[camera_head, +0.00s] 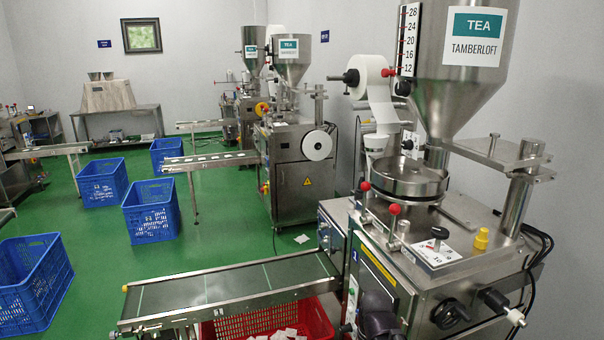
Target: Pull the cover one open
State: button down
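The nearest tea packing machine (440,270) stands at the right, under a steel hopper labelled TEA TAMBERLOFT. Its front has a steel cover with a yellow strip (378,263) along the top and a small blue label (355,256) at its left. This looks like cover one, but I cannot read the number for certain. The cover appears shut, and its lower part is hidden. A dark part, seemingly my gripper (380,322), shows at the bottom edge in front of the cover's lower part. Its fingers cannot be made out, and I cannot tell whether it touches the cover.
A conveyor (230,288) runs left from the machine, above a red crate (315,318) with white teabags. Blue crates (35,285) stand on the green floor to the left. More packing machines (300,165) stand behind. Red-knobbed levers (394,210) stick up on the near machine.

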aim_at(331, 240)
jog(key=u, duration=0.15)
jog(key=i, duration=1)
jog(key=z, duration=0.15)
